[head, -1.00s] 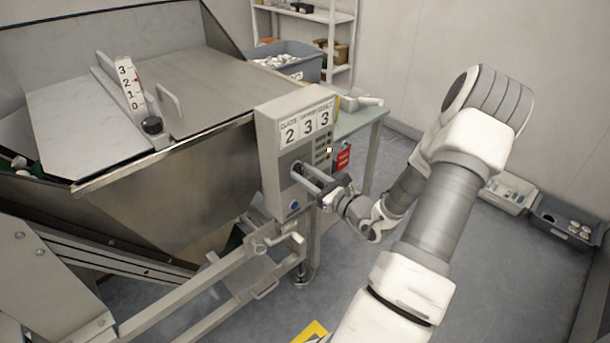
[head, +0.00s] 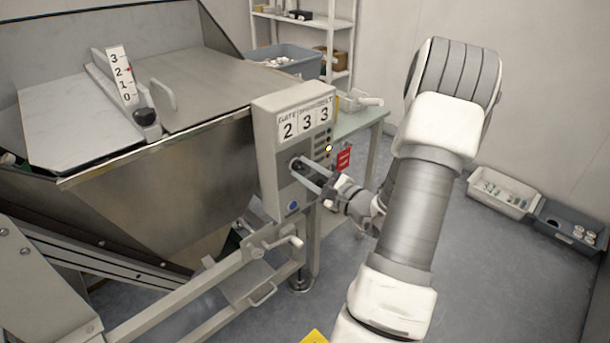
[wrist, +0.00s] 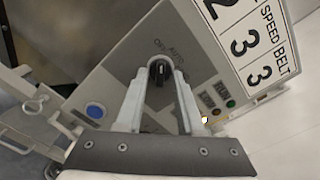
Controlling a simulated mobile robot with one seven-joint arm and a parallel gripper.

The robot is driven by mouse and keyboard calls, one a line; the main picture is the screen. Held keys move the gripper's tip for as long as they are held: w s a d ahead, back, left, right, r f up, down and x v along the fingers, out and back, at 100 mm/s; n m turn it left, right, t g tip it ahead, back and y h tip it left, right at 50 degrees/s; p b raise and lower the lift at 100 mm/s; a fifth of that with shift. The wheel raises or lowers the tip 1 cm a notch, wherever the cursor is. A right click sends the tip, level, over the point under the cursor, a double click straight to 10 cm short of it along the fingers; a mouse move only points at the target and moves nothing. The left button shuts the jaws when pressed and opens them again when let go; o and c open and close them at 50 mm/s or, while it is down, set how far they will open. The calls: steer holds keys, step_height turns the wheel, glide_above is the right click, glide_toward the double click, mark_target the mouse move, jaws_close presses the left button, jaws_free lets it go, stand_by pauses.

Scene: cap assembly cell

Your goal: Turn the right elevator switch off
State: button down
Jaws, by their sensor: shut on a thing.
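A grey control box (head: 262,150) stands at the right end of the metal hopper. A black rotary switch (wrist: 160,73) sits on its front face, with small lettering beside it that is hard to read. My gripper (head: 300,170) reaches the box from the right in the head view. In the wrist view, the two pale fingers of my gripper (wrist: 159,78) are on either side of the switch's knob and shut on it. The knob lies lengthwise between the fingers. In the head view the fingers mostly hide the switch.
A number panel (head: 305,122) reads 2, 3, 3. The hopper (head: 170,150) and a rail with handles (head: 245,260) are close by.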

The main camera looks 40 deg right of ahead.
stand_by(0.3)
steer(key=c, duration=0.5)
jaws_free()
steer(key=s, duration=0.5)
steer(key=s+d+p, duration=0.1)
steer(key=s, duration=0.5)
steer(key=s+p, duration=0.1)
steer(key=s, duration=0.5)
steer(key=shift+s+d, duration=0.15)
steer(key=shift+s, duration=0.05)
